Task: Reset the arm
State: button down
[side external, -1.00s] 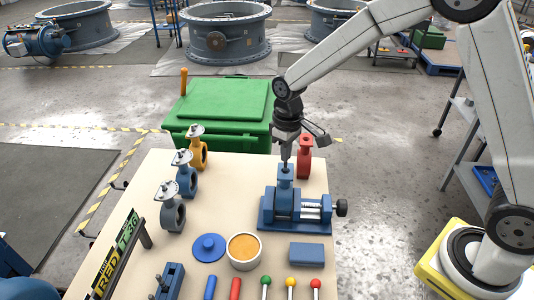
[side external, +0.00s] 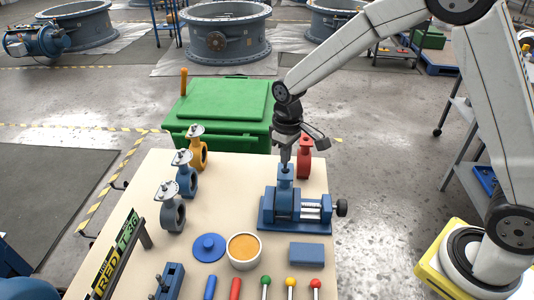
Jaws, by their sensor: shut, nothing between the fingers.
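My gripper (side external: 285,163) points straight down, shut and empty, just above the blue valve body (side external: 285,178) clamped in the blue vise (side external: 296,207). Its tip is at or very near the top of the valve neck; I cannot tell whether they touch. A red valve body (side external: 304,160) stands behind the vise, close to the right of my gripper. A yellow valve (side external: 197,150), a blue valve (side external: 186,180) and a grey valve (side external: 172,212), each with a metal top piece, stand in a row on the left of the table.
The table (side external: 235,190) also holds a blue knobbed disc (side external: 208,247), a cup with orange contents (side external: 244,251), a blue block (side external: 307,253), and several coloured handles along the front edge. A sign (side external: 115,258) stands at left. A green bin (side external: 225,108) is behind the table.

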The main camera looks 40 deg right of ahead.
dwell(0.6)
notch_tip(320, 180, up, 8)
dwell(1.2)
jog(key=s+d+f+m+t, duration=0.1)
jog(key=s+d+f, duration=0.1)
jog(key=s, duration=0.6)
jog(key=s+d+f+m+t, duration=0.1)
jog(key=s+d+f+m, duration=0.1)
jog(key=s, duration=0.6)
notch_tip(320, 180, down, 2)
jog(key=shift+d+f+t, duration=0.1)
jog(key=shift+d+t, duration=0.2)
jog(key=shift+d, duration=0.2)
